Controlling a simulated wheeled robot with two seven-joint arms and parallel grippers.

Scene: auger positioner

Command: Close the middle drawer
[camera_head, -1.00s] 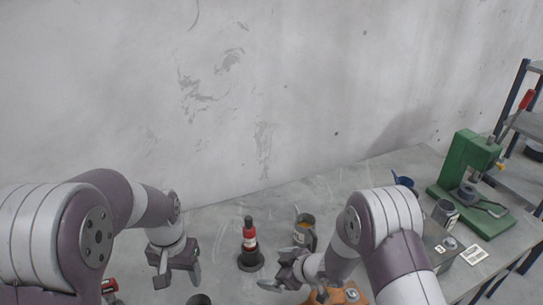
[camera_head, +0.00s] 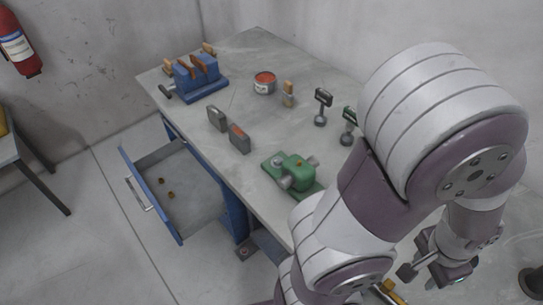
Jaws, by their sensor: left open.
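An open drawer (camera_head: 162,210) with a blue front and a metal handle (camera_head: 138,193) sticks out from under the left side of the workbench. Small yellowish pieces lie inside it. I cannot tell from this view whether other drawers sit above or below it. My left gripper (camera_head: 432,272) is open at the lower right, over the bench and far from the drawer, with my left arm crossing between them. My right gripper is out of view.
A fire extinguisher (camera_head: 20,48) hangs at left. The floor (camera_head: 75,240) beside the drawer is clear.

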